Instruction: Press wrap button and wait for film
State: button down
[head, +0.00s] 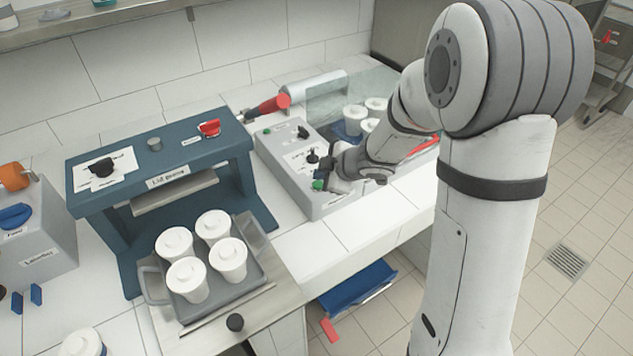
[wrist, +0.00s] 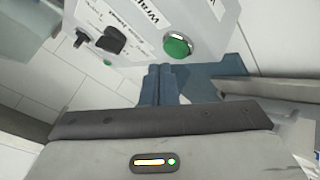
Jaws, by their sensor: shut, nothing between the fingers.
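The wrapper's grey control box (head: 285,160) sits on the white counter right of the lid press. Its green wrap button (head: 318,185) is at the near end of the top and also shows in the wrist view (wrist: 177,46), beside a partly cut-off "Wrap" label. My gripper (head: 321,170) is over that end of the box. In the wrist view its blue fingers (wrist: 160,72) are shut together and empty, with tips just below and left of the button. I cannot tell whether they touch it. The film roll (head: 315,88) lies behind the box.
A blue lid press (head: 160,160) stands to the left. Several lidded white cups stand on a grey tray (head: 255,283) in front of it. More cups (head: 355,118) stand behind a clear panel beside my arm. Black knobs (wrist: 110,38) are on the control box near the button.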

aim_at(321, 186)
notch_tip(321, 186, up, 6)
jog(key=p, duration=0.6)
dwell(0.7)
jog(key=s+d+r+m+t+h+b, duration=0.1)
jog(key=s+d+r+m+h, duration=0.1)
jog(key=d+r+m+h, duration=0.4)
jog(key=s+d+r+m+t+h+b, duration=0.1)
jog(key=s+d+r+m, duration=0.25)
jog(key=d, duration=0.45)
jog(key=s+d+m+g+b, duration=0.1)
jog(key=s+m+g, duration=0.4)
jog(key=s, duration=1.5)
jog(key=m, duration=0.3)
jog(key=shift+s+r+m+b, duration=0.2)
jog(key=shift+s+m+b, duration=0.1)
jog(key=shift+m, duration=0.05)
